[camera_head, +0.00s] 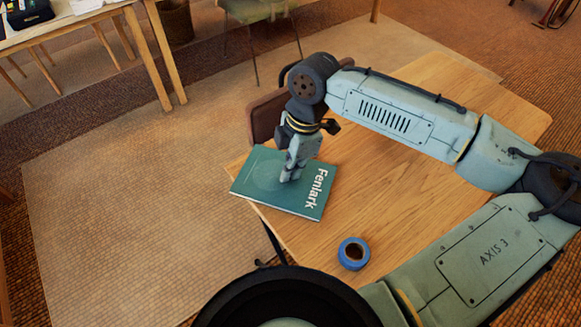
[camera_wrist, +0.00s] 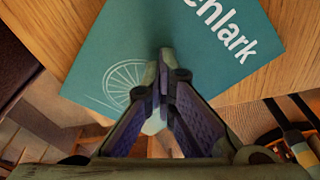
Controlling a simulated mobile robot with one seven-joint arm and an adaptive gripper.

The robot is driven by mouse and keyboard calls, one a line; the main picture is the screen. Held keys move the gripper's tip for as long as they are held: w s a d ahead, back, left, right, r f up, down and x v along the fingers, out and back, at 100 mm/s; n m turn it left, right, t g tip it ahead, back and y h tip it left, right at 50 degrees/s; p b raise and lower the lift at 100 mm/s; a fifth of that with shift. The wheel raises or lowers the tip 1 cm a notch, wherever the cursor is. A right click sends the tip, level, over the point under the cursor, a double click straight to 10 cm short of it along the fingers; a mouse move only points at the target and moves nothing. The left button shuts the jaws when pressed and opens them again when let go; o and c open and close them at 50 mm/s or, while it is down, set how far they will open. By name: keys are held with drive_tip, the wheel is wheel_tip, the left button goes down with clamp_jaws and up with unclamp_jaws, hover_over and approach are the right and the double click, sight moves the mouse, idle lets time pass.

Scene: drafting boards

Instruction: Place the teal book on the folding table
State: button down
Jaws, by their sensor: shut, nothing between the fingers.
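The teal book (camera_head: 265,185), with "Fenlark" in white on its cover, lies flat on a wooden table (camera_head: 390,190), at its left corner. Part of the book sticks out past the table edge. I cannot tell from the frames whether this table folds. My gripper (camera_head: 287,178) points down over the book's cover, its fingers shut and empty. In the wrist view the shut fingertips (camera_wrist: 165,58) are in front of the book (camera_wrist: 200,45), beside its printed wheel drawing. I cannot tell whether they touch the cover.
A blue tape roll (camera_head: 341,254) sits near the table's front edge. A dark brown panel (camera_head: 266,113), perhaps a chair back, stands behind my gripper. Another table (camera_head: 160,50) holding items stands at the upper left, near a green chair (camera_head: 255,10). Open floor lies left of the book.

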sight(316, 170)
drive_tip(key=d, duration=0.2)
drive_tip(key=w+d, duration=0.1)
drive_tip(key=d, duration=0.1)
drive_tip(key=w+d+p, duration=0.1)
drive_tip(key=d, duration=0.1)
drive_tip(key=shift+d+f, duration=0.1)
drive_tip(key=shift+f, duration=0.2)
drive_tip(key=shift+r, duration=0.1)
drive_tip(key=shift+w+d+r+p, duration=0.1)
drive_tip(key=shift+r+p, duration=0.5)
drive_tip(key=shift+p, duration=0.25)
drive_tip(key=shift+w+a, duration=0.1)
drive_tip(key=shift+a, duration=0.1)
